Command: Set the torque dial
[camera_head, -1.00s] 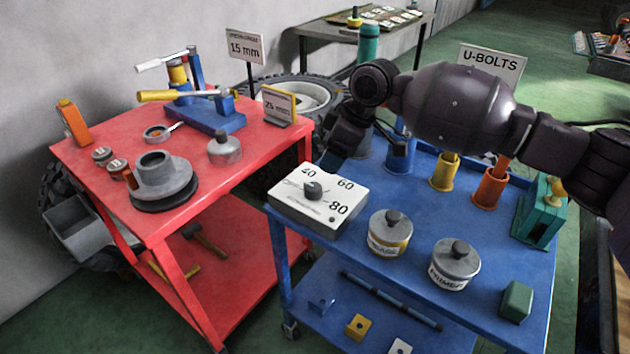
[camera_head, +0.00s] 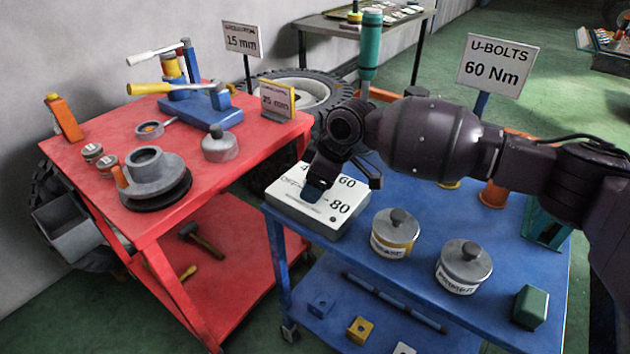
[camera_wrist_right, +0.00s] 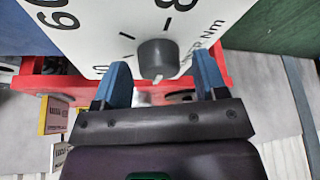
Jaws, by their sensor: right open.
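The torque dial is a white box (camera_head: 292,203) on the near left corner of the blue cart, with 60 and 80 readable on its top. My right gripper (camera_head: 338,184) is over the box and hides its knob in the head view. In the right wrist view the dark grey knob (camera_wrist_right: 157,56) stands between the tips of the open blue fingers of my right gripper (camera_wrist_right: 161,76), with a gap to each side. A small light pointer mark shows at the knob's lower edge there. A sign (camera_head: 496,66) reads "U-BOLTS 60 Nm". My left gripper is out of view.
Two grey-lidded tins (camera_head: 395,232) (camera_head: 463,267) and a green block (camera_head: 530,306) stand on the blue cart (camera_head: 400,285), near the box. A red cart (camera_head: 225,180) to the left carries a press and several parts.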

